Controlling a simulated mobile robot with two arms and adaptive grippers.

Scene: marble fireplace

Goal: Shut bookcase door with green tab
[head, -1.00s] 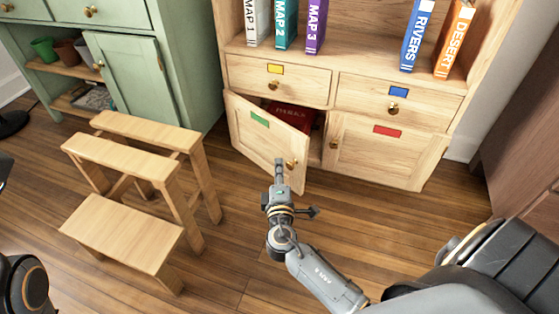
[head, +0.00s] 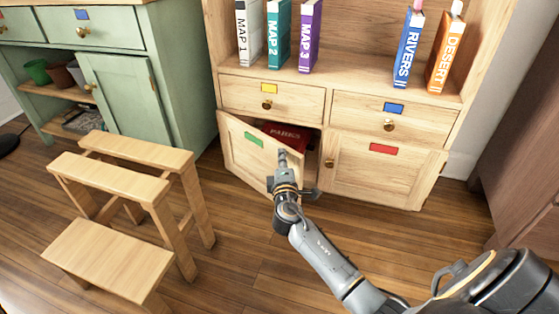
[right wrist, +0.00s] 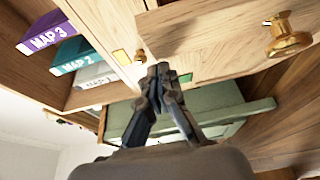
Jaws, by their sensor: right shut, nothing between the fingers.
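The bookcase door with the green tab (head: 236,153) stands partly open, hinged at its left side and swung out to the front. Its green tab (head: 254,140) is in view, and the tab also shows in the right wrist view (right wrist: 186,78). The door's brass knob (right wrist: 285,35) shows in the right wrist view; my gripper covers it in the head view. My right gripper (head: 282,155) is shut and empty, in front of the door's free right part. I cannot tell whether it touches the door. My left gripper is not in view.
A red book (head: 287,135) lies inside the open compartment. The door with the red tab (head: 384,149) is shut, as are the yellow-tab drawer (head: 270,89) and blue-tab drawer (head: 394,108). A wooden step stool (head: 110,260) stands at left, before a green cabinet (head: 120,100).

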